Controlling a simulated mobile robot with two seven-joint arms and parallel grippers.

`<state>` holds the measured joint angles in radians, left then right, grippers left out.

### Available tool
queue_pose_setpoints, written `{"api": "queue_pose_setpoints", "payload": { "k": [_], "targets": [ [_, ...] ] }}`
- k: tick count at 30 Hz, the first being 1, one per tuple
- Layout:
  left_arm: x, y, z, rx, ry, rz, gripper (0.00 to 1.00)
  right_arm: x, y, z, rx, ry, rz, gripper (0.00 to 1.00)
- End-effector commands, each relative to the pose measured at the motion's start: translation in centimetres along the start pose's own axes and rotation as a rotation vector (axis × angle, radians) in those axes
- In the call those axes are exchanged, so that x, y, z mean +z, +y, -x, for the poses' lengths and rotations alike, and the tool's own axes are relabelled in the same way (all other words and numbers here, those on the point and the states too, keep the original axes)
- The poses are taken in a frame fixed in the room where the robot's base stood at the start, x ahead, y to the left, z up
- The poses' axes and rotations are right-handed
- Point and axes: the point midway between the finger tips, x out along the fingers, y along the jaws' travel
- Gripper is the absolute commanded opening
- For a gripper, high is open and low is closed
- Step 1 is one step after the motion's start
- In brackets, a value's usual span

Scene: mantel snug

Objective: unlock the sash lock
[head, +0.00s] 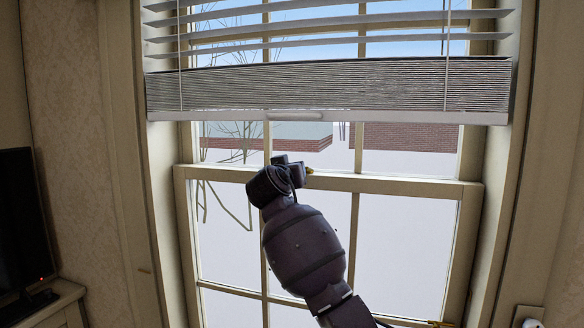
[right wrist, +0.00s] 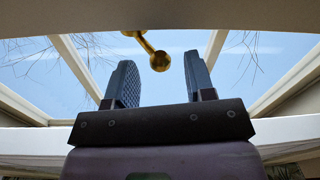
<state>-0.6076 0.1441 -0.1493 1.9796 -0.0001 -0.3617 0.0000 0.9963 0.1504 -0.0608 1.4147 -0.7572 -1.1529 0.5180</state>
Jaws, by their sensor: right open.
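The sash lock is brass. In the head view a small part of it (head: 309,170) shows on the meeting rail, just right of my right gripper (head: 284,160); the rest is hidden behind the gripper. In the right wrist view its lever (right wrist: 147,42) ends in a round brass knob (right wrist: 159,61). My right gripper (right wrist: 160,70) is open, with one dark finger on each side of the knob in the picture. A gap shows between the knob and both fingers. I cannot tell how deep the knob sits between them. My left gripper is not in view.
A slatted blind (head: 330,85) is partly raised and hangs above the meeting rail (head: 400,185). Window jambs stand on both sides. A dark screen (head: 20,220) stands on a cabinet (head: 55,305) at the left. A brass fitting (head: 440,323) shows low at the right.

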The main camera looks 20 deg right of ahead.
Motion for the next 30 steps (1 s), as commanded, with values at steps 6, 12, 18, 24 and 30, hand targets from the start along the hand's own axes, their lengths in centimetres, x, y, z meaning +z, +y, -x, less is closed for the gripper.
{"api": "queue_pose_setpoints", "payload": {
  "k": [6,12,18,24,30],
  "targets": [
    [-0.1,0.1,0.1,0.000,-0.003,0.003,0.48,-0.1,0.0,-1.6,0.000,0.000,0.000,0.49],
    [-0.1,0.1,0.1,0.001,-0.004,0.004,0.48,0.0,0.0,-1.8,0.000,0.000,0.000,0.49],
    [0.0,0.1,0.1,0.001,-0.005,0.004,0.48,0.0,0.0,-1.8,0.000,-0.001,0.000,0.39],
    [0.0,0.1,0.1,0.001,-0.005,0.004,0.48,0.0,0.0,-1.8,0.000,-0.001,0.000,0.08],
    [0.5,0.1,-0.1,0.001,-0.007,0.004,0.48,0.1,-0.2,-1.9,0.030,-0.008,-0.002,0.03]
  ]
}}
